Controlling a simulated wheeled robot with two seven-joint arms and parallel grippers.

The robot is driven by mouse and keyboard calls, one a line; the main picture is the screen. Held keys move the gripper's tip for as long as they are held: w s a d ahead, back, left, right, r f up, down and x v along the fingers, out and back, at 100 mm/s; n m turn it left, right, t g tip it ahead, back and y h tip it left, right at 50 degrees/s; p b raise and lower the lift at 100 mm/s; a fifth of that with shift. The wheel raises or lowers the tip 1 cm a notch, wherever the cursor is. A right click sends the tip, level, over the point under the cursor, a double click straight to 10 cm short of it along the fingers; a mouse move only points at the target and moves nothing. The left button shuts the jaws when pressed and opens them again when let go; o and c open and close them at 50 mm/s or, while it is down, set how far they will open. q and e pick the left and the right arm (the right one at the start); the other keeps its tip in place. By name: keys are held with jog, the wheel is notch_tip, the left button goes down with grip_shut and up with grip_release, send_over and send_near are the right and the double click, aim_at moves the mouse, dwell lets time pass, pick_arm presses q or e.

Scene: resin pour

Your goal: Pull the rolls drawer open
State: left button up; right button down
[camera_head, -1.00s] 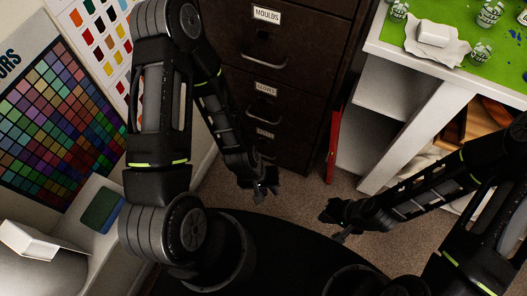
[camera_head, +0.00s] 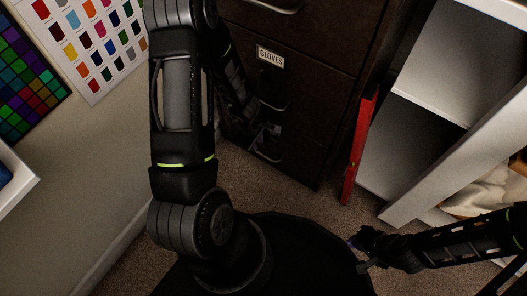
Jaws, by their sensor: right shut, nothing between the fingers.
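A dark filing cabinet stands at the top centre with its drawers shut. The drawer labelled GLOVES (camera_head: 315,85) is above the bottom drawer (camera_head: 305,160), whose own label is hidden behind my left gripper. The bottom drawer's metal handle (camera_head: 268,156) shows partly below the gripper. My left gripper (camera_head: 266,135) is in front of the bottom drawer, close to the handle; I cannot tell whether it touches it or how far its fingers are apart. My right gripper (camera_head: 358,250) is shut and empty, low at the right, away from the cabinet.
A red upright object (camera_head: 357,150) stands just right of the cabinet. A white shelf unit (camera_head: 440,75) is beyond it, with a slanting white panel. A wall with colour charts (camera_head: 85,40) is at the left. Brown carpet (camera_head: 310,205) is clear before the cabinet.

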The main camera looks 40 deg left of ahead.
aim_at(260, 153)
pick_arm(q)
jog(key=f+b, duration=0.1)
jog(key=f, duration=0.1)
jog(key=w+f+b, duration=0.1)
jog(key=f+b, duration=0.1)
jog(key=f, duration=0.1)
jog(key=f+b, duration=0.2)
jog(key=shift+w+f, duration=0.15)
jog(key=shift+f, duration=0.2)
grip_shut()
dwell(1.4)
